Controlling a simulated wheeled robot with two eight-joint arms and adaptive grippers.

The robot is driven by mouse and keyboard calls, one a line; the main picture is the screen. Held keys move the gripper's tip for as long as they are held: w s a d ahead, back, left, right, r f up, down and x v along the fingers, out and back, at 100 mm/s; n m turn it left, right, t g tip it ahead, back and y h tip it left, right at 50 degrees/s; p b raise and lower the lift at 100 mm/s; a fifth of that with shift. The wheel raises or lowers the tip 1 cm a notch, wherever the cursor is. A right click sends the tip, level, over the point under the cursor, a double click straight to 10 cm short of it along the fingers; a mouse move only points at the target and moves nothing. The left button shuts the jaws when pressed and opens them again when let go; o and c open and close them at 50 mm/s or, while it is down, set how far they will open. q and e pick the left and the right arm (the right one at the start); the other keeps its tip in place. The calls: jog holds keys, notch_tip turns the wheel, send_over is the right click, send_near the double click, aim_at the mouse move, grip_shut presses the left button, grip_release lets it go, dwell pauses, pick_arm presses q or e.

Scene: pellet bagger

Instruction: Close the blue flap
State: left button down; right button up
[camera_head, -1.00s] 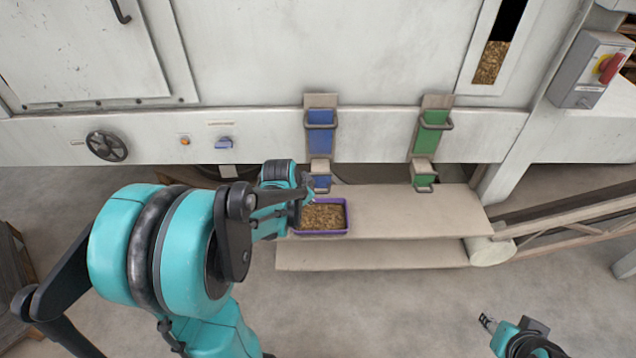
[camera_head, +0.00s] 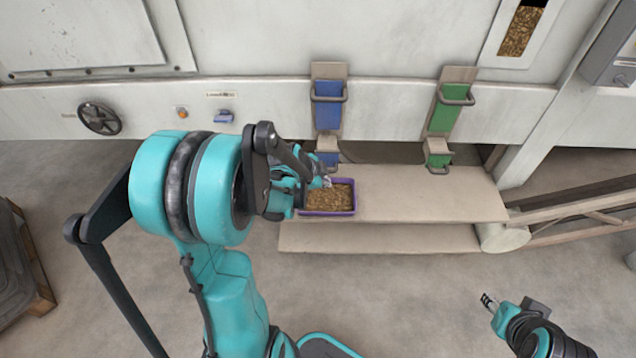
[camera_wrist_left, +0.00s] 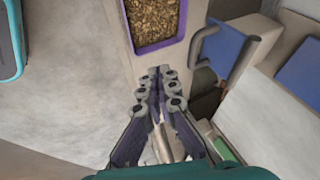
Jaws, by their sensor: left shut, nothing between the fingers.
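The blue chute has a long upper panel (camera_head: 327,112) with a wire handle on the machine front, and a small lower blue flap (camera_head: 328,160) under it. In the left wrist view the small blue flap (camera_wrist_left: 222,46) sticks out at a tilt with its grey handle beside it, right of the fingers. My left gripper (camera_head: 326,182) is shut and empty, just below the lower blue flap and beside the purple tray. Its closed fingertips also show in the left wrist view (camera_wrist_left: 157,72), apart from the flap. My right gripper (camera_head: 488,301) hangs low at the right; its jaws are too small to judge.
A purple tray (camera_head: 355,197) of brown pellets stands on the pale shelf (camera_head: 430,205) below the chute. A similar green chute (camera_head: 441,112) is to the right. A lower shelf (camera_head: 390,238) lies in front. The floor at front centre is clear.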

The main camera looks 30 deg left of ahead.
pick_arm(q)
jog(key=shift+w+a+f+b, duration=0.25)
jog(key=shift+w+a, duration=0.25)
jog(key=shift+w, duration=0.35)
jog(key=shift+w+a+f+b, duration=0.2)
jog(key=shift+w+a, duration=0.3)
jog(key=shift+w, duration=0.3)
jog(key=shift+w+a+f, duration=0.2)
jog(key=shift+w+a, duration=0.05)
jog(key=shift+w, duration=0.1)
